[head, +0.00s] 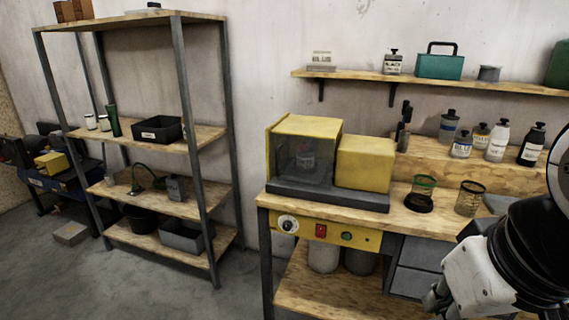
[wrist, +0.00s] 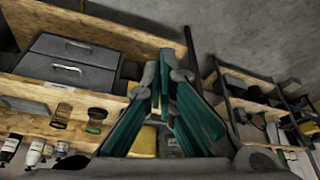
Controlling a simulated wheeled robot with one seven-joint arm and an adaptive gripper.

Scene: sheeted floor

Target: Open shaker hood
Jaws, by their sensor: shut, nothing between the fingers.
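The shaker stands on the left part of the wooden bench. It has a dark grey base (head: 330,197), a yellow motor block (head: 364,165) and a yellow hood (head: 305,126) with a dark see-through front. The hood sits down on the base. A bottle (head: 305,157) shows dimly inside it. My gripper (head: 437,298) is at the lower right of the head view, in front of the bench and apart from the shaker. In the wrist view my gripper's teal-padded fingers (wrist: 166,62) are shut and empty. They partly hide a yellow patch of the shaker (wrist: 144,142).
A yellow control panel (head: 330,233) with a knob and buttons is on the bench front. Two mesh-like cups (head: 469,198) stand right of the shaker. Several bottles (head: 497,142) stand on a raised ledge behind. A metal rack (head: 182,100) stands left, with open floor between.

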